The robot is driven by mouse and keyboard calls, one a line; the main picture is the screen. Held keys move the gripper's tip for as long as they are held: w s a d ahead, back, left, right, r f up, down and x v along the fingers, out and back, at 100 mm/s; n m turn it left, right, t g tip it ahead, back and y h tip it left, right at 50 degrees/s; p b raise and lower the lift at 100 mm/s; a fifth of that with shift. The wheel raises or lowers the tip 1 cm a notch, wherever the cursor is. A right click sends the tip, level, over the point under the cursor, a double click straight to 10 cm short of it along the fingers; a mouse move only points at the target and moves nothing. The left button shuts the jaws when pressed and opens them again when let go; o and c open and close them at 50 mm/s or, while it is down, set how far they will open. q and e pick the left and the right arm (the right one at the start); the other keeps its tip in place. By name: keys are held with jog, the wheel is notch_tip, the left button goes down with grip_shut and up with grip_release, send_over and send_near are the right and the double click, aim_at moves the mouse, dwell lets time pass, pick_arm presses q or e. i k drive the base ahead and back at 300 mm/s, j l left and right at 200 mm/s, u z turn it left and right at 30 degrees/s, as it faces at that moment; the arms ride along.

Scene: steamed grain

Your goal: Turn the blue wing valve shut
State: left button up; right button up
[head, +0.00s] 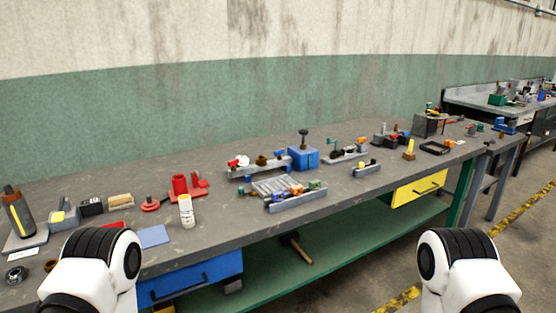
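A grey fixture (240,174) with a red-and-white part, a brass-coloured part and a small blue piece (280,154) sits near the middle of the workbench. The blue piece could be the blue wing valve, but it is too small here to make out wings or their angle. A blue box (304,158) with a black knob on a stem stands just right of it. Neither of my grippers is in view. Only white and black parts of my arms show at the bottom left and bottom right, apart from the bench objects.
The grey workbench (230,235) holds many small items. A red fixture (182,186) and a white cylinder (186,211) stand left of centre. A grey rack (297,200) lies near the front edge. A hammer (297,248) lies on the green lower shelf (345,235).

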aim_at(279, 152)
jog(key=i+l, duration=0.35)
jog(key=l, duration=0.15)
jog(key=i+l+z, duration=0.1)
jog(key=i+l, duration=0.2)
jog(key=l, duration=0.2)
jog(key=i+l, duration=0.35)
jog(key=l+z, duration=0.05)
jog(key=l, duration=0.05)
